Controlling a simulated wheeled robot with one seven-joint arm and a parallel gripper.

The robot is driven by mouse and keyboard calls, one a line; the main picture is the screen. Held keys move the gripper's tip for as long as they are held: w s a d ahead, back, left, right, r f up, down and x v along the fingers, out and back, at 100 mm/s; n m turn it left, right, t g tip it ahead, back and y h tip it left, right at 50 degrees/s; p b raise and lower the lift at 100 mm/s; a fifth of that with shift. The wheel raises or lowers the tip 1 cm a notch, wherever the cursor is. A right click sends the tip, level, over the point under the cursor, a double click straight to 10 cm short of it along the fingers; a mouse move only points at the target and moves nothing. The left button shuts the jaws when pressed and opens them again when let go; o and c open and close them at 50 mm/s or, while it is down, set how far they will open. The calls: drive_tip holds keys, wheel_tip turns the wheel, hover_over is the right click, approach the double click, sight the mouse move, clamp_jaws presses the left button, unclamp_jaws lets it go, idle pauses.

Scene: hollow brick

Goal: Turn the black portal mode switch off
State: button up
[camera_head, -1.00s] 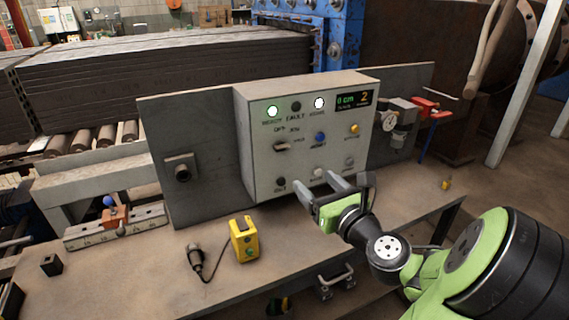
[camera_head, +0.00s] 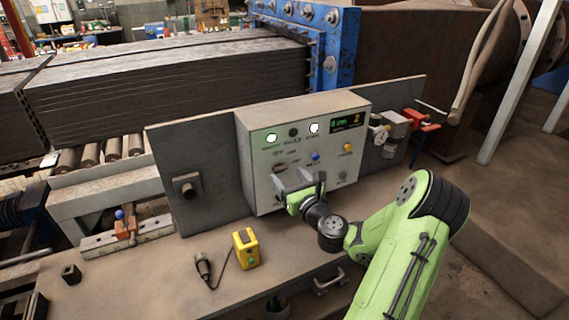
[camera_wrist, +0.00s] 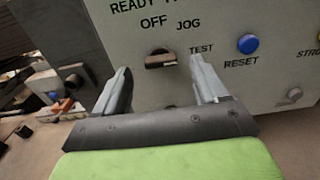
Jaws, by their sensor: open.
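The black mode switch (camera_head: 279,168) is on the front of the grey control box (camera_head: 262,192). In the wrist view, the switch (camera_wrist: 160,60) sits below the labels OFF and JOG, with TEST to its right. Its handle lies about level, but which end is its pointer is unclear. My gripper (camera_head: 287,179) is open and empty in front of the panel, just below the switch in the head view. In the wrist view, the fingers of my gripper (camera_wrist: 159,70) stand left and right of the switch, apart from it. Contact with the panel cannot be told.
A blue button (camera_wrist: 248,43) marked RESET is right of the switch. A yellow button (camera_head: 347,147) and a lit display (camera_head: 347,120) are farther right. A yellow box (camera_head: 246,248) and a corded black plug (camera_head: 204,268) lie on the bench (camera_head: 150,285).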

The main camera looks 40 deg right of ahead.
sight(282, 170)
drive_tip(key=x, duration=0.3)
drive_tip(key=shift+w+d, duration=0.1)
drive_tip(key=shift+c, duration=0.4)
drive_tip(key=c, duration=1)
